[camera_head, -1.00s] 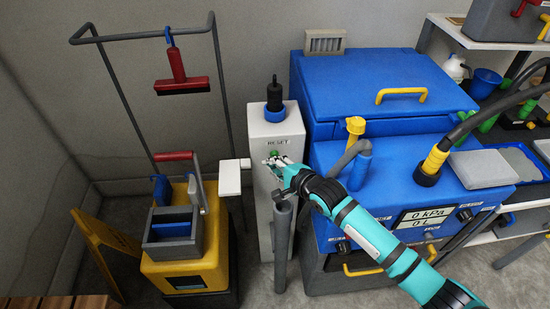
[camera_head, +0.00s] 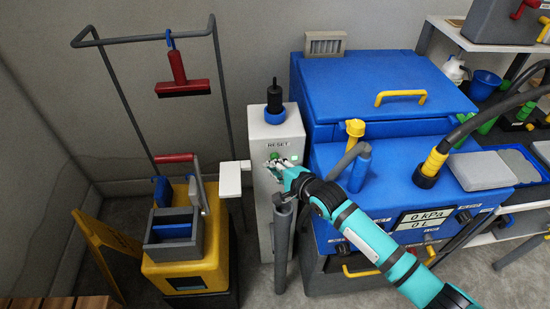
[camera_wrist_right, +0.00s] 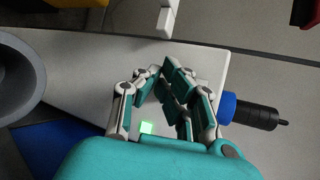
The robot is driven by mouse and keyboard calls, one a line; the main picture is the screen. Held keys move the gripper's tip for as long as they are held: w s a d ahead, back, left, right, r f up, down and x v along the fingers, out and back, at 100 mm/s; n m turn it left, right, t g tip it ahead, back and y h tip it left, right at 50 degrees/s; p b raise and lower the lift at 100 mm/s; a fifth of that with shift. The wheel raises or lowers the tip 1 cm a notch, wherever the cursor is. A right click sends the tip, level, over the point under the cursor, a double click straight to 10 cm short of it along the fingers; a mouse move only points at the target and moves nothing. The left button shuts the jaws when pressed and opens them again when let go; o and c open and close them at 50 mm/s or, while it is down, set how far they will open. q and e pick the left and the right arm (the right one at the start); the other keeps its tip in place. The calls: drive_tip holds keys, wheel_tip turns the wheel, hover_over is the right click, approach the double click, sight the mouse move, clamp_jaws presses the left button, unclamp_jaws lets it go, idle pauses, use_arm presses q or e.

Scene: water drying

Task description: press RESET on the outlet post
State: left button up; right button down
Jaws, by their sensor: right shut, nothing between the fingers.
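In the right wrist view the shut fingers (camera_wrist_right: 160,72) point at the pale post face (camera_wrist_right: 85,65), and a lit green square (camera_wrist_right: 147,127) shows near the gripper's base. My left gripper is not in view.
A black plug with a blue collar (camera_head: 275,115) stands on top of the post. A grey pipe (camera_head: 283,245) rises in front of it. A yellow mop cart (camera_head: 185,270) is to the left, and a blue machine (camera_head: 390,140) is close on the right.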

drive_tip(key=shift+s+d+p, duration=0.1)
drive_tip(key=shift+s+p, duration=0.2)
drive_tip(key=shift+s, duration=0.25)
drive_tip(key=s+p, duration=0.4)
drive_tip(key=s, duration=0.1)
drive_tip(key=shift+d, duration=0.2)
idle(0.7)
